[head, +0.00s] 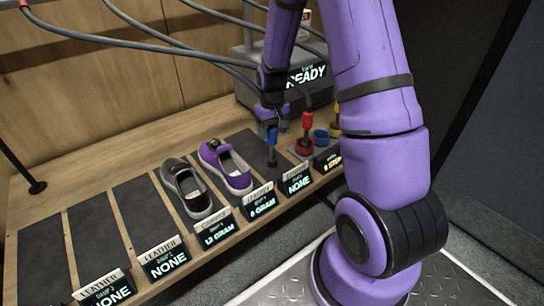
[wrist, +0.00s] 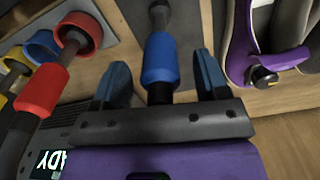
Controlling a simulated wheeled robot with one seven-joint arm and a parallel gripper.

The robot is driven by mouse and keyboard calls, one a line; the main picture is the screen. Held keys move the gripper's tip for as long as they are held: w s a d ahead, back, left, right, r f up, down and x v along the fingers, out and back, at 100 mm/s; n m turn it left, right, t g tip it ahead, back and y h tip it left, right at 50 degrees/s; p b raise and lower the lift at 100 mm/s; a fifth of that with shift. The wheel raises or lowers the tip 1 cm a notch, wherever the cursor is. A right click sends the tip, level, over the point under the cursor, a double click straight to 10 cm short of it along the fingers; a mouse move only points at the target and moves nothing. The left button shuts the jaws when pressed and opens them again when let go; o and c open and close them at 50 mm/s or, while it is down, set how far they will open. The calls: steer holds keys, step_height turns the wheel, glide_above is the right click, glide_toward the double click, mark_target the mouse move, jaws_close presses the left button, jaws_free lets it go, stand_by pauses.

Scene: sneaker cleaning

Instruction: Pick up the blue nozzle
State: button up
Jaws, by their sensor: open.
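The blue nozzle (wrist: 160,58) has a blue collar on a dark shaft. In the wrist view it lies between the two blue fingers of my gripper (wrist: 161,74), with a visible gap on each side. In the head view the blue nozzle (head: 271,136) is directly below my gripper (head: 270,112), roughly upright over the dark strip beside the purple shoe. My gripper is open around it. Whether the nozzle's lower end touches the surface is hard to tell.
A red nozzle (head: 306,122) and a yellow nozzle (head: 335,118) stand to the right, near an empty blue ring (head: 321,135). A purple shoe (head: 225,166) and a dark shoe (head: 187,188) lie left. A machine reading READY (head: 306,77) stands behind; label signs (head: 220,234) line the front.

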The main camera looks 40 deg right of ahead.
jaws_close()
